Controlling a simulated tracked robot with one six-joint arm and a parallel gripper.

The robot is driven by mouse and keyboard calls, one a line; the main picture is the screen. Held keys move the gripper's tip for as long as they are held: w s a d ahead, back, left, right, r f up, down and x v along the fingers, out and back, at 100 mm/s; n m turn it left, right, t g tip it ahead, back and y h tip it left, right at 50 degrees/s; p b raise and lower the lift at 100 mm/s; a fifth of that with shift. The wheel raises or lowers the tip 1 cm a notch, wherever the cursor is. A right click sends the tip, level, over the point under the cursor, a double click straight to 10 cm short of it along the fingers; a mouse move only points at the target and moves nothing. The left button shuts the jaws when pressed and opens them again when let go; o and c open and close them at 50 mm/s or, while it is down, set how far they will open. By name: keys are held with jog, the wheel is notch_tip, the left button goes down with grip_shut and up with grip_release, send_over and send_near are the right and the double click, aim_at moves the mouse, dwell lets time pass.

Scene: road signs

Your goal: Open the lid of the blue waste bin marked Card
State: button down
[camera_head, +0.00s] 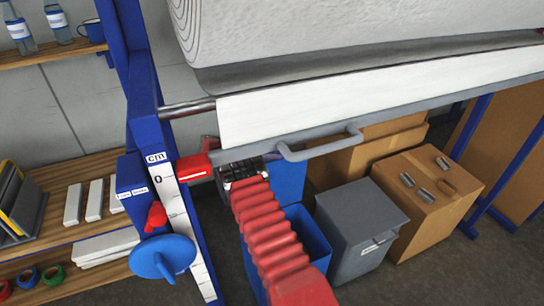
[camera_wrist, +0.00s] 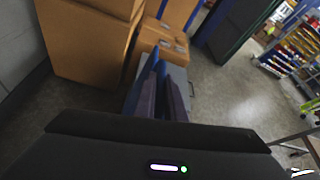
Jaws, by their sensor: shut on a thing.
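The blue waste bin (camera_head: 313,236) stands on the floor below the roll holder, partly hidden behind my red arm. Its top looks open, and its blue lid (camera_head: 289,182) stands raised at the back. The Card marking is not visible. My gripper (camera_head: 238,172) is at the left edge of the raised lid. In the wrist view my gripper (camera_wrist: 162,92) is shut on a thin blue edge, which looks like the lid (camera_wrist: 156,60). The jaws hide much of it.
A grey bin (camera_head: 350,235) with a closed lid stands to the right, beside cardboard boxes (camera_head: 430,215). The paper roll's grey bar and handle (camera_head: 320,148) pass close above my gripper. A blue post with a cm scale (camera_head: 172,200) and a blue handwheel (camera_head: 160,257) stand to the left.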

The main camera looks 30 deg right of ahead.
jog(key=shift+w+a, duration=0.15)
jog(key=shift+a, duration=0.2)
jog(key=c, duration=2)
grip_release()
jog(key=shift+c, duration=0.2)
jog(key=shift+o, duration=1.2)
jog(key=shift+s+d+r, duration=0.1)
jog(key=shift+s+d, duration=0.1)
jog(key=shift+d, duration=0.1)
jog(key=shift+v, duration=3.75)
jog(key=shift+w, duration=0.1)
